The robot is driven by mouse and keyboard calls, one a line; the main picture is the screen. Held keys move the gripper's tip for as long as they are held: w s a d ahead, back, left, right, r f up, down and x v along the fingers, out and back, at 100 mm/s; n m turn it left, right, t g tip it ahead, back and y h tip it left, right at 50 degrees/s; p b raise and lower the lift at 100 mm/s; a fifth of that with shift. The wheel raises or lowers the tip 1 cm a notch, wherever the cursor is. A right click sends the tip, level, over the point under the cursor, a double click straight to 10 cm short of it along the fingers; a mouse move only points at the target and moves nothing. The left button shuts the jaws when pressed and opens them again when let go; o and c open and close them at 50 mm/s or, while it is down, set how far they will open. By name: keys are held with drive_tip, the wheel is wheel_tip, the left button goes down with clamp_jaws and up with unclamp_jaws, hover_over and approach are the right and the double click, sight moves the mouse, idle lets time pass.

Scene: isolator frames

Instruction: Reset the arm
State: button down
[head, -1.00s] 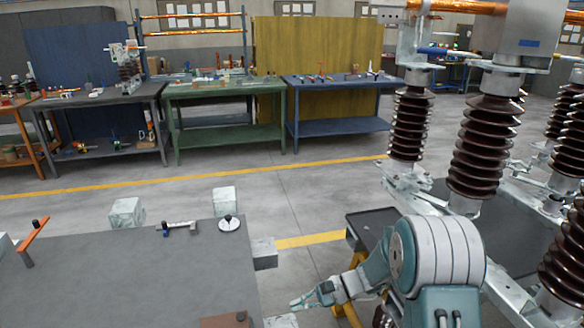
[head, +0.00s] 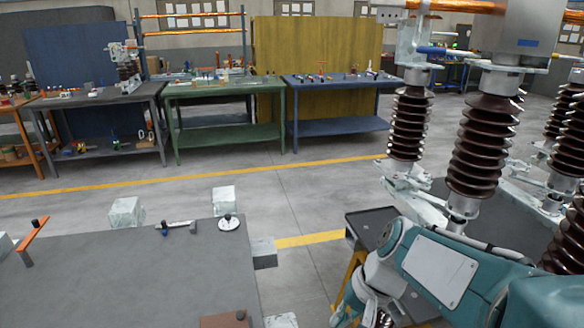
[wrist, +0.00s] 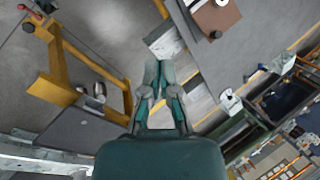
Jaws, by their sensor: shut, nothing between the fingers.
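My gripper (wrist: 158,76) shows in the wrist view with its two fingers together, shut and empty. It hangs in free air above the floor and touches nothing that I can see. In the head view my arm is folded at the lower right, in front of the isolator frame. The gripper's fingertips cannot be made out there.
A grey table (head: 120,275) lies at the lower left. Brown ribbed isolators (head: 482,150) stand close at the right. A dark tray-like surface (head: 372,226) on a yellow stand is beside my arm. Open floor (head: 310,195) lies beyond.

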drive_tip(key=s+d+r+n+t+h, duration=0.3)
drive_tip(key=s+d+r+t+h, duration=0.1)
drive_tip(key=s+d, duration=0.3)
drive_tip(key=shift+s+r+t+h, duration=0.4)
drive_tip(key=shift+s+r+t, duration=0.2)
drive_tip(key=shift+s, duration=0.35)
idle(1.8)
